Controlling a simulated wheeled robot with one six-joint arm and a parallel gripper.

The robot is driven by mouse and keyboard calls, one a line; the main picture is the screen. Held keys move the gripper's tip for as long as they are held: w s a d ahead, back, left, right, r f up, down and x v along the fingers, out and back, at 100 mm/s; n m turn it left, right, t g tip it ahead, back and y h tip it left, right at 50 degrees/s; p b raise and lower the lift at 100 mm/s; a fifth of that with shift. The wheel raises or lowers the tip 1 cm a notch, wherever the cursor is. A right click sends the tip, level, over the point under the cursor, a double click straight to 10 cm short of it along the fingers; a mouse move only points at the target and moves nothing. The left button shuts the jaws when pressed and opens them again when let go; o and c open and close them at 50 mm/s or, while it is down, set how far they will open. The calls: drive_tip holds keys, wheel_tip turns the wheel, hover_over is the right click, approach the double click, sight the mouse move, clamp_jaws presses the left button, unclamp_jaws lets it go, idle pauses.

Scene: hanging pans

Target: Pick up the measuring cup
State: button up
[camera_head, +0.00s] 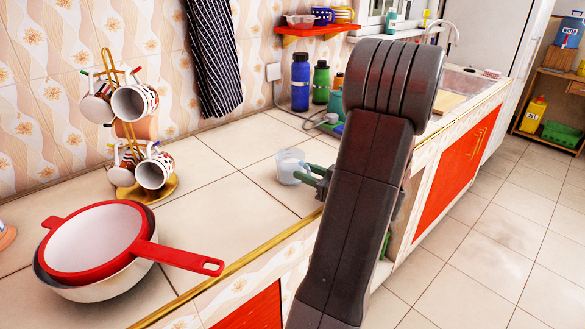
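A small whitish, translucent cup (289,166), which looks like the measuring cup, stands on the tiled counter near its front edge. My gripper (310,174) is just right of the cup, at the cup's height, with its greenish-grey fingers pointing at it. The fingertips are at or very near the cup's right side. The cup's handle cannot be made out there, and whether the fingers touch or hold anything is too small to tell. My dark arm hides the counter to the right of the gripper.
A red-rimmed pan (95,240) sits in a bowl-like pan at the front left. A gold mug rack (135,180) with several mugs stands behind it. A blue bottle (300,82) and green bottles (321,82) stand by the wall. The counter left of the cup is clear.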

clamp_jaws()
drive_tip(key=shift+r, duration=0.2)
idle(0.3)
